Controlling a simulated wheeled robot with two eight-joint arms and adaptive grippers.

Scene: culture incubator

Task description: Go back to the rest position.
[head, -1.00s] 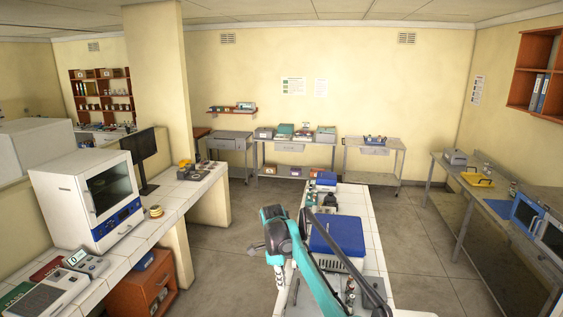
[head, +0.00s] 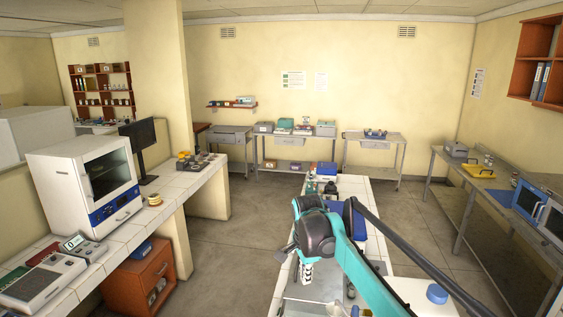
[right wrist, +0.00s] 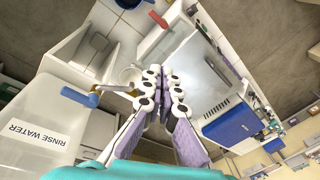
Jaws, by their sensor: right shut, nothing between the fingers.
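My right gripper (head: 307,273) hangs below the teal wrist over the white-tiled middle bench (head: 349,190). In the right wrist view its purple-padded fingers (right wrist: 162,82) are closed together with nothing between them. The arm reaches in from the lower right of the head view and hides part of the bench. A white bottle labelled RINSE WATER (right wrist: 38,125) is close on the left of the wrist view. My left gripper is not in view.
A white incubator (head: 62,190) stands on the left bench (head: 180,205). A blue-lidded box (head: 358,224) is partly behind my arm. A white container with a blue cap (head: 437,294) is at bottom right. Grey floor (head: 235,255) is open between benches.

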